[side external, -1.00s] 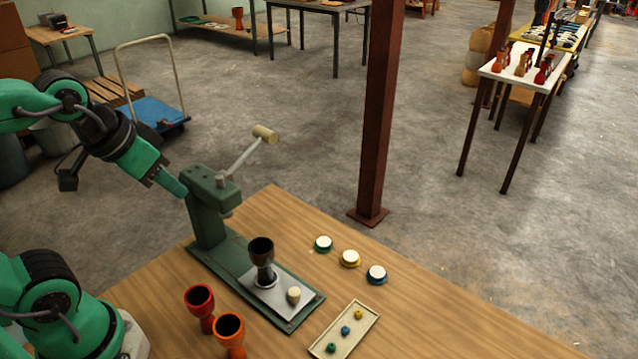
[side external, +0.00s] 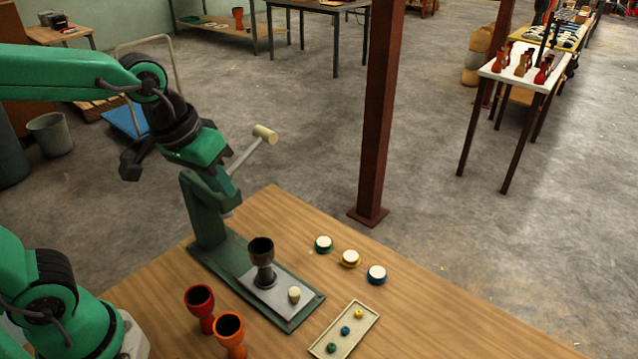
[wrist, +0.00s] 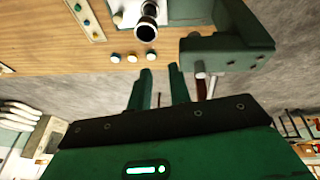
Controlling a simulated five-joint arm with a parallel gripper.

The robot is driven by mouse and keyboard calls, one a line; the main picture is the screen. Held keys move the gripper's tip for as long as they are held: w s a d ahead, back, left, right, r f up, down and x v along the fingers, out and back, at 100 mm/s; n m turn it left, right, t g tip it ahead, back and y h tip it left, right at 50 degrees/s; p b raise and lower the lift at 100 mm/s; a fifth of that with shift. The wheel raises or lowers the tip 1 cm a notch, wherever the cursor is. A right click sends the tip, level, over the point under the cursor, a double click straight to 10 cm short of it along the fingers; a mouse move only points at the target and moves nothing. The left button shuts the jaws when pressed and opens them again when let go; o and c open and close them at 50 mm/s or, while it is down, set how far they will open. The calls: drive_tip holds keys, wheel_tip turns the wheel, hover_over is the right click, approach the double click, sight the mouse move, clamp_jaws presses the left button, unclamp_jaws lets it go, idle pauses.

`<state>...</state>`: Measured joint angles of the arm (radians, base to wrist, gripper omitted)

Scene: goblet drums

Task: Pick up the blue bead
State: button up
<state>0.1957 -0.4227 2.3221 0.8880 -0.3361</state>
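The blue bead (side external: 345,330) sits in the middle of a shallow cream tray (side external: 324,345) near the table's front edge. A green bead (side external: 331,347) and a yellow bead (side external: 358,314) lie on either side of it. In the wrist view the tray shows at the top left, with the blue bead (wrist: 86,22) small in it. My gripper (wrist: 160,71) is open, its two green fingers apart with nothing between them. In the side view it is high behind the green press, well away from the tray, and its fingertips are not clear there.
A green press (side external: 208,210) with a lever stands on the table, a dark goblet (side external: 263,262) and a cream knob (side external: 294,294) on its plate. Red (side external: 200,306) and orange (side external: 229,332) goblets stand at front left. The table's right side is clear.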

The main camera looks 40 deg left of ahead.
drive_tip(key=w+d+f+n+g, duration=0.1)
drive_tip(key=w+d+f, duration=0.2)
drive_tip(key=d, duration=0.3)
drive_tip(key=w+d+f+n+g, duration=0.1)
drive_tip(key=w+d+f, duration=0.2)
drive_tip(key=d, duration=0.3)
drive_tip(key=n+g, duration=0.2)
hover_over(346, 328)
drive_tip(key=shift+y, duration=0.4)
wheel_tip(346, 328, down, 10)
drive_tip(key=shift+w+r, duration=0.1)
drive_tip(key=shift+r, duration=0.15)
drive_tip(key=shift+f, duration=3.9)
clamp_jaws()
